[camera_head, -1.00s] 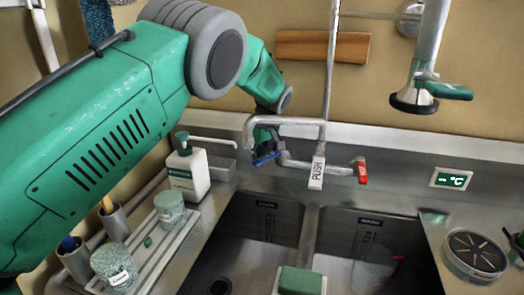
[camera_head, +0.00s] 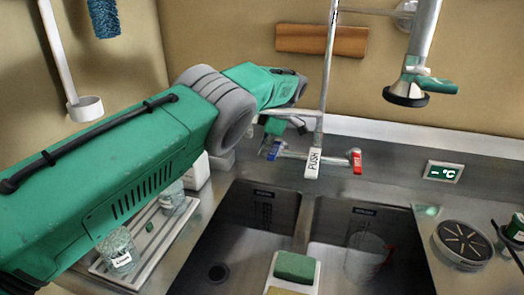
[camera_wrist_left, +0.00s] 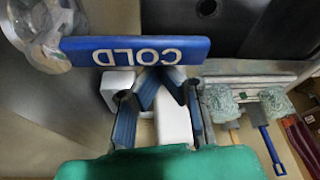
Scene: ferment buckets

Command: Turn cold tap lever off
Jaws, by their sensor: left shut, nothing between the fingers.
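The blue cold tap lever (camera_head: 274,150) is at the left end of the tap pipe in the head view, slanting forward. It fills the upper left of the wrist view, where its blue face (camera_wrist_left: 85,52) reads COLD upside down. My left gripper (camera_head: 276,129) is beside the lever at its upper end in the head view, partly hidden by my arm. In the wrist view my left gripper (camera_wrist_left: 163,77) is shut and empty, its fingertips right by the lever's lower edge; I cannot tell if they touch. My right gripper is not in view.
The red lever (camera_head: 355,161) and white PUSH tag (camera_head: 313,163) are close on the right. The spout pipe (camera_head: 322,100) rises behind. The soap bottle (camera_head: 196,172) is partly behind my arm. Below are two sink basins (camera_head: 250,215) and a green sponge (camera_head: 296,266).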

